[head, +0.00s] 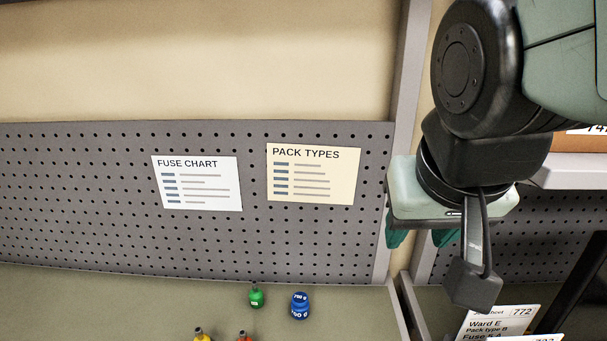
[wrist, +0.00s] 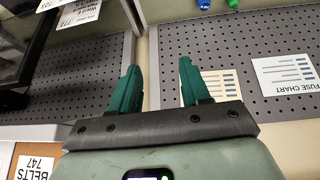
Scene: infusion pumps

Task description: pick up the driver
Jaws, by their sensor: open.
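I cannot make out a driver in either view. My gripper (head: 420,238) hangs at the right of the head view, in front of the pegboard's right end and above bench level. In the wrist view its two green fingers (wrist: 160,66) are apart with nothing between them. Small coloured pieces stand on the bench: a green one (head: 257,296), a blue one (head: 300,306) with white lettering, and a yellow one (head: 202,337) and a red one (head: 244,337), both cut off by the lower edge. The gripper is apart from all of them.
A grey pegboard (head: 90,190) backs the bench (head: 120,306) and carries a fuse chart (head: 200,197) and a pack types card (head: 311,190). A grey upright (head: 403,110) divides two bays. At lower right are paper sheets (head: 492,321) and a dark frame (head: 577,290). The bench's left part is clear.

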